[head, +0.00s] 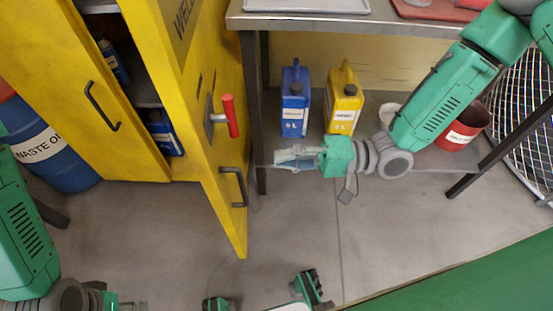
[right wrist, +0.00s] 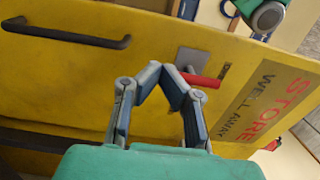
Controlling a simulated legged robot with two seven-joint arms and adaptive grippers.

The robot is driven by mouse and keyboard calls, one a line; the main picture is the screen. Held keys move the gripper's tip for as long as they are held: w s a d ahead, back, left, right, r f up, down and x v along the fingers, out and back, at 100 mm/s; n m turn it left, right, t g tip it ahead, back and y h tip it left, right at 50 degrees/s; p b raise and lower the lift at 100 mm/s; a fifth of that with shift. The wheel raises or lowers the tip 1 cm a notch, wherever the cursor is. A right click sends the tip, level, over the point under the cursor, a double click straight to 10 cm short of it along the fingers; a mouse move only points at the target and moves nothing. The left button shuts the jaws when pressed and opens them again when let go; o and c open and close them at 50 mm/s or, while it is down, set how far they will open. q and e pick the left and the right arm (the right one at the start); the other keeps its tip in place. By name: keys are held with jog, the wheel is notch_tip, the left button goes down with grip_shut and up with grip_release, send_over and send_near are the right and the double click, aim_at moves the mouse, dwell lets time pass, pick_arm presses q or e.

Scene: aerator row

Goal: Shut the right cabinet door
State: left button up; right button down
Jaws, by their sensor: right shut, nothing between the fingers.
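The right cabinet door (head: 221,160) is yellow and stands open, swung out from the cabinet. Its outer side carries a black bar handle (head: 239,187) and a red lever (head: 230,115). In the right wrist view the door (right wrist: 110,85) fills much of the picture, with its bar handle (right wrist: 65,34), red lever (right wrist: 200,79) and a label. My right gripper (head: 278,161) is shut and empty, to the right of the door on its outer side; its fingers (right wrist: 165,69) point toward the door. Contact cannot be told. My left gripper (head: 136,306) shows only partly at the bottom left.
The cabinet's left door (head: 75,75) looks closed. Blue containers (head: 163,132) stand inside. A blue can (head: 294,100) and a yellow can (head: 343,102) stand under the bench (head: 380,24), whose leg (head: 253,100) is just beyond the door. A waste-oil drum (head: 65,170) is at left.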

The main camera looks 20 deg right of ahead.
aim_at(214, 162)
jog(key=b+x, duration=0.1)
jog(key=x, duration=0.9)
jog(key=shift+a+b, duration=0.1)
jog(key=shift+b, duration=0.2)
jog(key=shift+w+a, duration=0.15)
jog(key=shift+a, duration=0.4)
